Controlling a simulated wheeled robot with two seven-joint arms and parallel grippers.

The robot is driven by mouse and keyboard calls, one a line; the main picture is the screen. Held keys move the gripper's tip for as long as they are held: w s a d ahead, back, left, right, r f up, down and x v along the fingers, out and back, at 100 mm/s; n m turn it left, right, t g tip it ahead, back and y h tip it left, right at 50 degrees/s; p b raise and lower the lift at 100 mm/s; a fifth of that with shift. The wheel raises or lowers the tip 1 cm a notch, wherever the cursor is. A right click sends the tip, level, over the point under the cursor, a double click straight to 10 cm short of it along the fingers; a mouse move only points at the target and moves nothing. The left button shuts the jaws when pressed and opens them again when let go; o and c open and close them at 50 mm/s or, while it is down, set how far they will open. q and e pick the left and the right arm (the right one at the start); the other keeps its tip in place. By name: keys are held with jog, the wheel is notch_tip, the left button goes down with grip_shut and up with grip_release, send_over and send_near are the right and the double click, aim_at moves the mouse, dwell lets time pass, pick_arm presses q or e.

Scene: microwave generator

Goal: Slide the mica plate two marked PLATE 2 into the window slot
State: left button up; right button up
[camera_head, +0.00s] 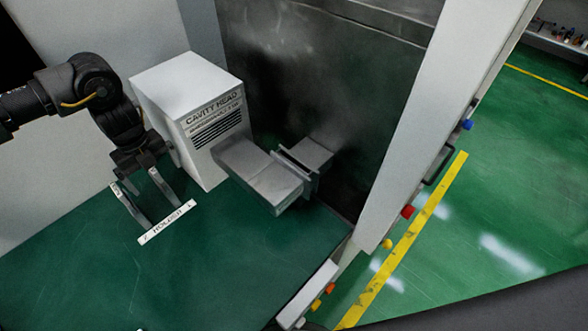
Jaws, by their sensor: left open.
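My left gripper (161,212) hangs over the green bench at the left, open, with its two pale fingers pointing down. The fingertips are just behind a white strip lettered HOLDER (167,222); I cannot tell whether they touch it. No plate marked PLATE 2 can be made out. A small white piece with dark marks (115,189) shows beside the left finger, too small to read. The window slot appears to be the narrow gap between flanges (297,174) on the grey waveguide (258,172), right of the white CAVITY HEAD box (190,105). My right gripper is out of view.
The green bench top (200,275) is clear in front of the holder strip. A dark panel (310,100) rises behind the waveguide. A white post (430,110) and a small panel with coloured buttons (310,295) stand at the right bench edge.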

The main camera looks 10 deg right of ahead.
pick_arm(q)
grip_shut()
dwell(0.7)
jog(key=shift+r, duration=0.25)
jog(key=shift+r+p, duration=2.8)
jog(key=shift+p, duration=0.1)
